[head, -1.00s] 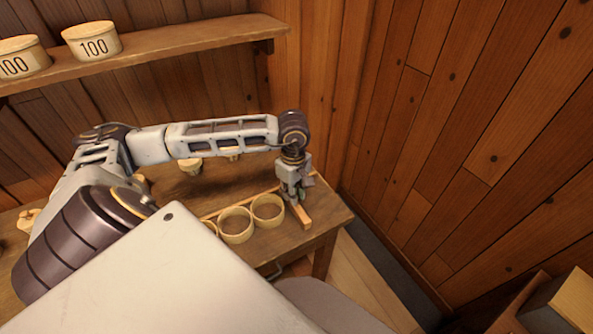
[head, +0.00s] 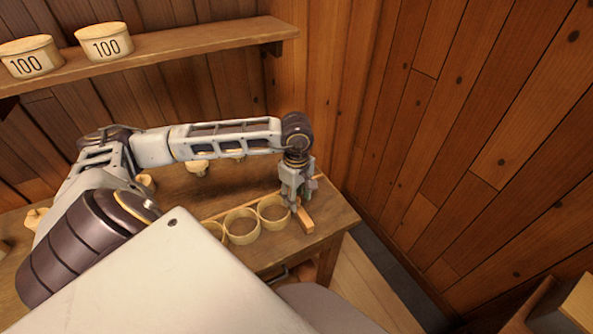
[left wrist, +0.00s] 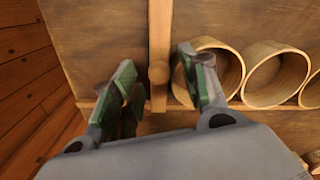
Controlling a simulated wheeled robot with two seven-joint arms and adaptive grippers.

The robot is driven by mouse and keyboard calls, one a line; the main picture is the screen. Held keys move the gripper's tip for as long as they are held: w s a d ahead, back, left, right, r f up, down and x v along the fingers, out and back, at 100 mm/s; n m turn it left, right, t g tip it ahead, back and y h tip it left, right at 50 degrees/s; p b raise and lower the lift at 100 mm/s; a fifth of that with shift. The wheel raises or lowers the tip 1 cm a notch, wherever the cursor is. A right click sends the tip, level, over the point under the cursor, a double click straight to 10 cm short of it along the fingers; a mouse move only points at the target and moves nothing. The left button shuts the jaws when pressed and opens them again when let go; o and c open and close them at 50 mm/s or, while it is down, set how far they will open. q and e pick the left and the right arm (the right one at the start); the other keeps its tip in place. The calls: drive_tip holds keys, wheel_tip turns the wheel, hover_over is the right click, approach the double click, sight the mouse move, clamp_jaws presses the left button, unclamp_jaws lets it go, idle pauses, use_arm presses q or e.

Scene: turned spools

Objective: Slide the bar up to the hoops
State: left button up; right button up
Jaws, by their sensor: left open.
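The bar (head: 306,221) is a narrow wooden strip lying on the table at the right end of the row of hoops. My right gripper is out of view.
A thin wooden rail (head: 232,208) runs behind the hoops. Small turned pieces (head: 197,167) stand farther back on the table (head: 335,215). A shelf (head: 190,54) above holds two tubs (head: 104,42) marked 100. A plank wall (head: 450,130) rises at the right.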

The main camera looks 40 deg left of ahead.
sight(297, 199)
use_arm(q)
wheel_tip(297, 199, up, 12)
idle(0.9)
idle(0.7)
